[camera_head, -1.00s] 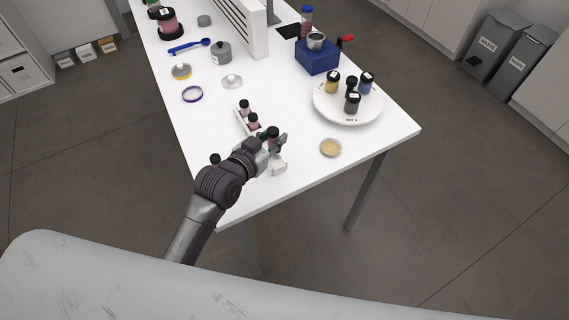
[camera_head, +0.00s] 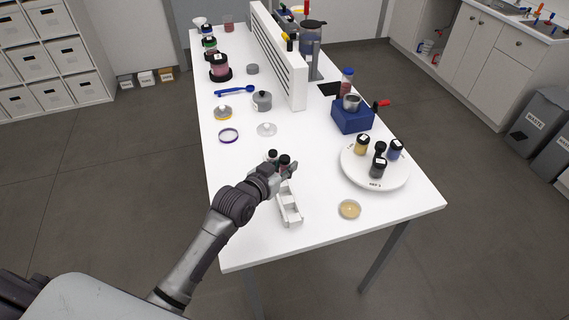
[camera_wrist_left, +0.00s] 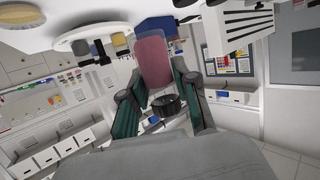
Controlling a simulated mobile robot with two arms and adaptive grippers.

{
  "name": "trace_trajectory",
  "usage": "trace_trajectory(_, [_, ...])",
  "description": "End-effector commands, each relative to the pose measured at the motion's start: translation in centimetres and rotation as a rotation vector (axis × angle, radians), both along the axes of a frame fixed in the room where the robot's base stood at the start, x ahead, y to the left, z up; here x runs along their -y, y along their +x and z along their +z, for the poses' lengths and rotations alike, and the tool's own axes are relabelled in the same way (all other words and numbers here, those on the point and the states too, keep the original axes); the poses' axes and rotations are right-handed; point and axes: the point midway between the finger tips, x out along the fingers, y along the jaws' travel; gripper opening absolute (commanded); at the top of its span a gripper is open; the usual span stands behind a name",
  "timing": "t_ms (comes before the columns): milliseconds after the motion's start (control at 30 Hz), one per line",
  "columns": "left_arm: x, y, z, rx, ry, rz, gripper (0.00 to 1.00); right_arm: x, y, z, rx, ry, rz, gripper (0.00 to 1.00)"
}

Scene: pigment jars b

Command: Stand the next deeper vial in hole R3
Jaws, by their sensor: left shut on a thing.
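My left gripper (camera_head: 290,170) is shut on a black-capped vial (camera_head: 284,161), over or beside the far end of the white rack (camera_head: 291,210). The left wrist view shows this vial's pink body (camera_wrist_left: 153,58) and black cap between the two fingers (camera_wrist_left: 165,98). Another black-capped vial (camera_head: 272,155) stands just behind and left of it. The near part of the rack shows no vial. Its far part is hidden by my gripper, so I cannot tell whether the held vial is in a hole. Hole labels are not readable. My right gripper is not in view.
A round white tray (camera_head: 352,174) with several jars is to the right, behind a yellow dish (camera_head: 349,209). A blue block device (camera_head: 352,119) and a slatted white divider (camera_head: 277,60) stand farther back.

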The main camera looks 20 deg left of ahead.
Motion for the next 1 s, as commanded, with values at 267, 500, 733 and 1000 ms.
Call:
trace_trajectory(267, [0.0,0.0,-3.0,-0.002,0.001,-0.001,0.00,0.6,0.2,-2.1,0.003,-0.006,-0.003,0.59])
trace_trajectory(500, [0.0,0.0,-5.1,-0.001,0.001,-0.001,0.00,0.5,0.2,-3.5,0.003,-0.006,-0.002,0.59])
trace_trajectory(733, [0.0,0.0,-5.7,0.000,0.001,0.000,0.00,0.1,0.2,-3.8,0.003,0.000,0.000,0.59])
trace_trajectory(1000, [0.0,0.0,-5.6,0.000,0.001,0.000,0.00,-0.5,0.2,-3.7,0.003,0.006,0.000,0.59])
